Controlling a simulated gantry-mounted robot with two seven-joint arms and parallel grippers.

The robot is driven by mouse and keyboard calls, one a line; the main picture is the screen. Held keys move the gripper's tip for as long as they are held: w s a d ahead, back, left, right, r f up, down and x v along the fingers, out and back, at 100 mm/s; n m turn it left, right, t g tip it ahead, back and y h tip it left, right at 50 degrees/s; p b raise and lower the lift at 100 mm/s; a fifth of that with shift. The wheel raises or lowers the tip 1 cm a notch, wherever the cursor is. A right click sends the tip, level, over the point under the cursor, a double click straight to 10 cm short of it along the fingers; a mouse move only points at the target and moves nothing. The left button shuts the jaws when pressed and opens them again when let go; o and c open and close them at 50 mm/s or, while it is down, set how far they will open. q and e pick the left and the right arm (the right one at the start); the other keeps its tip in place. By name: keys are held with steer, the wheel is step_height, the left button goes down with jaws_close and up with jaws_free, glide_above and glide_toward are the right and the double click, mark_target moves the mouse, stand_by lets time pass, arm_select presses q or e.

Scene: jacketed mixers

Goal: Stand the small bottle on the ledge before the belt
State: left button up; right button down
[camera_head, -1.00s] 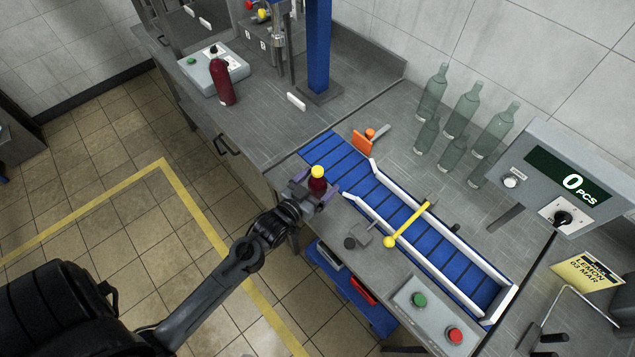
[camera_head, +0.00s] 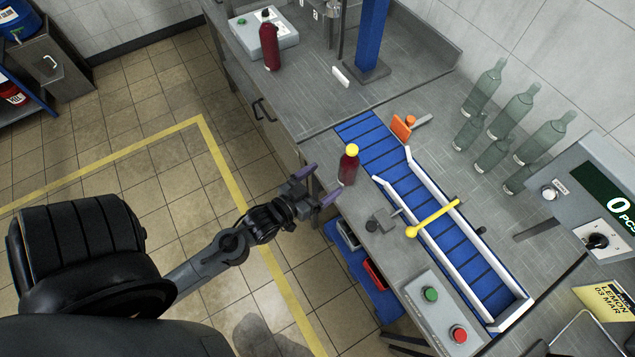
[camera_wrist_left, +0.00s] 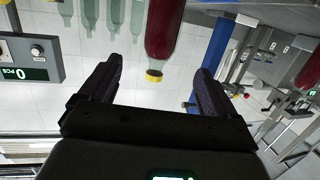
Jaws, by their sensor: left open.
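My right gripper is not in view.
A yellow-tipped bar (camera_head: 433,218) crosses the belt. Several clear green bottles (camera_head: 485,88) stand behind. A button box (camera_head: 440,310) is at the front.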

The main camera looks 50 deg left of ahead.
arm_select(q)
steer(key=s+d+f+m+g+h, duration=0.1)
steer(key=s+d+f+m+g, duration=0.1)
steer(key=s+d+g, duration=0.6)
steer(key=s+m+g, duration=0.1)
steer(key=s+g, duration=0.2)
steer(key=g, duration=0.1)
steer(key=shift+s+d+g+h, duration=0.3)
